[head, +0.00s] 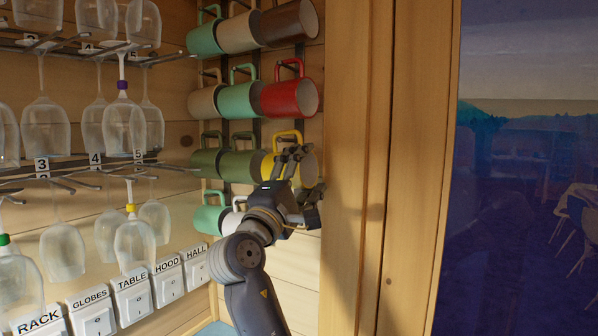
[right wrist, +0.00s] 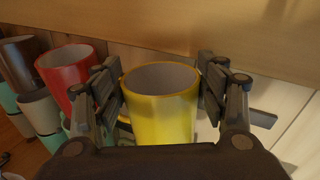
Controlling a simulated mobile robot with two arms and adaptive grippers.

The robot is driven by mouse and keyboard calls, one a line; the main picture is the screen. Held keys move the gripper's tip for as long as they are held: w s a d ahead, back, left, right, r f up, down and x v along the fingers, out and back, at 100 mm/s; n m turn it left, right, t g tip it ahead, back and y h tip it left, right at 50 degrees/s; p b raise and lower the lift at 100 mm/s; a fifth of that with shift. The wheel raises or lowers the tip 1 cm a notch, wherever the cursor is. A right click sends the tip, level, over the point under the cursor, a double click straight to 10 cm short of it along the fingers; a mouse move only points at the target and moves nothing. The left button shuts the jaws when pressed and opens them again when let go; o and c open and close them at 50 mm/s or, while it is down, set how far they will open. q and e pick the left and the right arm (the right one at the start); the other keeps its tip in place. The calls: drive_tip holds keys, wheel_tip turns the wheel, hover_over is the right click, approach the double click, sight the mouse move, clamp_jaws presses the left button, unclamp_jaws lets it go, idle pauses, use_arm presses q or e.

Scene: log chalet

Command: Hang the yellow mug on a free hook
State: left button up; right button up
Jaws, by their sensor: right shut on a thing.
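The yellow mug (head: 268,167) is at the right end of the third row of hung mugs, below the red mug. It lies on its side with its handle up and its mouth to the right. My right gripper (head: 293,160) is shut on it, and its fingers cover part of the body. In the right wrist view the yellow mug (right wrist: 160,115) sits between the two fingers (right wrist: 159,78). Dark hook strips (head: 300,52) run down the wall behind the mugs. I cannot tell whether the handle is on a hook. My left gripper is not in view.
A red mug (head: 284,99) hangs just above and a green mug (head: 240,166) just left. A white mug (head: 231,220) is below left, partly behind my arm. A wooden post (head: 350,120) stands close on the right. Hanging glasses (head: 124,125) fill the left.

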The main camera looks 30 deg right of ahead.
drive_tip(key=o, duration=1.3)
drive_tip(key=shift+o, duration=0.2)
drive_tip(key=shift+b+v, duration=1.2)
drive_tip(key=shift+v, duration=2.3)
idle(0.7)
